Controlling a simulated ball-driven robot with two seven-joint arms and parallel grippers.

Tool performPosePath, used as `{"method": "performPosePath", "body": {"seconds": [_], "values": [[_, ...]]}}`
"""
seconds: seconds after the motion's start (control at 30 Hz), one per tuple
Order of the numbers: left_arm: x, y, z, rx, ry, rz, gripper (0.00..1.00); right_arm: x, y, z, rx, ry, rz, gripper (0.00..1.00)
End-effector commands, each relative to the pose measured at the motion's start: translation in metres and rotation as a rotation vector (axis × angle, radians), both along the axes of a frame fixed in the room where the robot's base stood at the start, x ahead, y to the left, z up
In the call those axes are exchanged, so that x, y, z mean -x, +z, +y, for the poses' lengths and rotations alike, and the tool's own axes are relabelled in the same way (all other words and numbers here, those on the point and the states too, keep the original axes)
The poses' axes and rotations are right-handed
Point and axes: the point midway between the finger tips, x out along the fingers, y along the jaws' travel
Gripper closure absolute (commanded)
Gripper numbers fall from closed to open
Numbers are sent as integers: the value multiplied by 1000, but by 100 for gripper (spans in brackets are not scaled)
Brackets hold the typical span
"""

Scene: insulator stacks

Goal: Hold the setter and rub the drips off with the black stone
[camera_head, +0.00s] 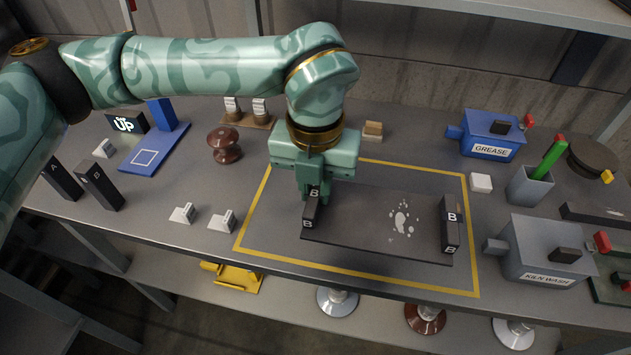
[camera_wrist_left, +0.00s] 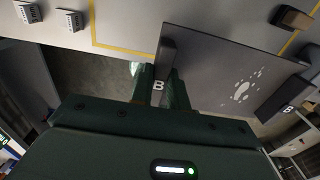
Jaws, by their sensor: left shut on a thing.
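The setter (camera_head: 345,228) is a dark flat plate lying inside the yellow outline, with a black block marked B at each end. White drips (camera_head: 401,220) spot its right half; they also show in the wrist view (camera_wrist_left: 241,90). My left gripper (camera_head: 312,192) points down over the setter's left end, shut on the left B block (camera_head: 310,209). The wrist view shows this block (camera_wrist_left: 166,55) between the fingers (camera_wrist_left: 160,88). The right B block (camera_head: 450,225) is free. I cannot tell which thing is the black stone; a dark bar (camera_head: 595,215) lies at far right. My right gripper is out of view.
A blue GREASE box (camera_head: 490,137), a grey KILN WASH box (camera_head: 545,265) and a grey cup (camera_head: 530,187) with a green stick stand to the right. A brown block (camera_head: 372,130) lies behind the outline. White pieces (camera_head: 222,221) lie to its left.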

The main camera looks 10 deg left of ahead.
Motion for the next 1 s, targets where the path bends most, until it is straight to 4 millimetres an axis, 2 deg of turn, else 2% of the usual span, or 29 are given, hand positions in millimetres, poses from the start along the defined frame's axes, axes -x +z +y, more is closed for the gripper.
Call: {"method": "performPosePath", "body": {"seconds": [1.0], "values": [[-41, -36, 6, 2, -1, -2, 100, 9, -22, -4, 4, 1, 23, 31]]}}
